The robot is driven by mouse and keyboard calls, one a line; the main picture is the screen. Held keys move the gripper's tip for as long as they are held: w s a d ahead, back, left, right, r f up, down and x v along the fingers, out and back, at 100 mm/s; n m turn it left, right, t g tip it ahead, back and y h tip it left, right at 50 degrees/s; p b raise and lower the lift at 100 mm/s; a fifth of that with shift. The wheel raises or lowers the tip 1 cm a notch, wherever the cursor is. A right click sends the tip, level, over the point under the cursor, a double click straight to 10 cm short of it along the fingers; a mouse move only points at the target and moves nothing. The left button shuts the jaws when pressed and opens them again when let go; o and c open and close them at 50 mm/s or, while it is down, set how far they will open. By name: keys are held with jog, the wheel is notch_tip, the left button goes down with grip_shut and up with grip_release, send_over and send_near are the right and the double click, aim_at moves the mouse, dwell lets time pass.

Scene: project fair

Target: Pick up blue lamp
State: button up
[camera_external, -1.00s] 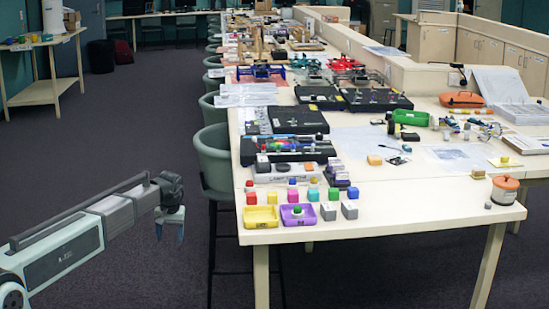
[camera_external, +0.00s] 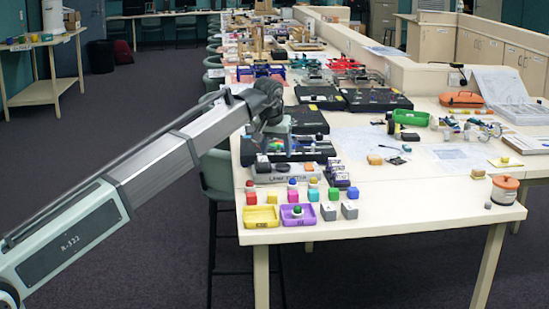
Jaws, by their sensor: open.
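I cannot clearly pick out a blue lamp; the small items are too small to tell. My gripper (camera_external: 277,153) is open, pointing down over the table's left side. In the picture it lies above and behind the front row of blocks, in front of the black trays, and appears empty. It hides part of a black tray.
A yellow tray (camera_external: 261,222) and a purple tray (camera_external: 297,221) stand at the table's front left. Grey blocks (camera_external: 349,210) sit beside them. A jar with an orange lid (camera_external: 505,190) stands at the right. The front middle of the table (camera_external: 420,205) is clear.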

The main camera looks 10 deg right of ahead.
jog(key=s+d+r, duration=0.1)
jog(key=s+d, duration=0.2)
jog(key=m, duration=0.1)
send_near(292, 180)
jog(key=x, duration=0.5)
jog(key=shift+w+d+r, duration=0.1)
jog(key=shift+d+r, duration=0.05)
jog(key=shift+d, duration=0.05)
jog(key=shift+a+x, duration=0.2)
jog(key=shift+x, duration=2.4)
jog(key=c, duration=1.1)
